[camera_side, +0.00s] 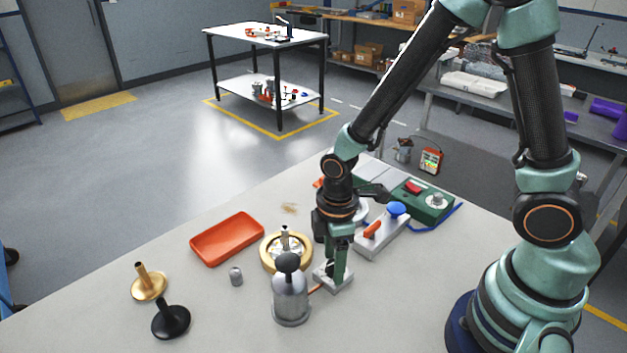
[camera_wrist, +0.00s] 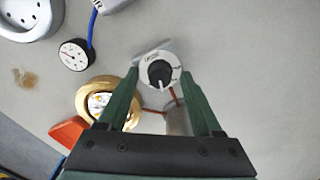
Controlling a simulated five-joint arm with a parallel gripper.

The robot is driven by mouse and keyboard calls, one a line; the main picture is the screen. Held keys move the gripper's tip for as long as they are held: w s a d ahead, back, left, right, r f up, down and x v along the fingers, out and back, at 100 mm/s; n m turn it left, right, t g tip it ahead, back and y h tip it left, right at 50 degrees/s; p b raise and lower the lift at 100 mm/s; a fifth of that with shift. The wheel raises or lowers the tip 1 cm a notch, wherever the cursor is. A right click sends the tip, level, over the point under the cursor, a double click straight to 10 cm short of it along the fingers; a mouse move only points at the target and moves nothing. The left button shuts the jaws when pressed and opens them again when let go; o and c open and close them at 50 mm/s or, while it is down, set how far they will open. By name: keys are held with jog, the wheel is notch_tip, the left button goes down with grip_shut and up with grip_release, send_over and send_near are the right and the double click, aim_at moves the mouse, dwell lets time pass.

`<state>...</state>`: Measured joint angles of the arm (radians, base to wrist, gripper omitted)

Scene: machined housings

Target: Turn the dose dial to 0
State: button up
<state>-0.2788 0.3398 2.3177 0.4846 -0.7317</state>
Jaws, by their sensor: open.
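The dose dial (camera_wrist: 174,60) is in the wrist view, a round pale face with a black knob and a white pointer line. The pointer aims toward the bottom of the picture; the face marks are too small to read. In the side view its pale grey base (camera_side: 345,284) sits on the table below my gripper (camera_side: 337,264), which partly hides it. In the wrist view my gripper (camera_wrist: 160,76) is open, with one green finger on each side of the dial knob. I cannot tell whether the fingers touch it.
A silver canister with a black top (camera_side: 290,300) stands close in front of the dial. A brass ring fixture (camera_side: 268,262) is to the left, beyond it an orange tray (camera_side: 228,238). A lever block (camera_side: 370,247) and green box (camera_side: 424,203) stand behind right.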

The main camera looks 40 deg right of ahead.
jog(key=shift+f, duration=0.15)
grip_shut()
jog(key=shift+m, duration=0.3)
jog(key=m, duration=0.4)
jog(key=shift+m, duration=2.1)
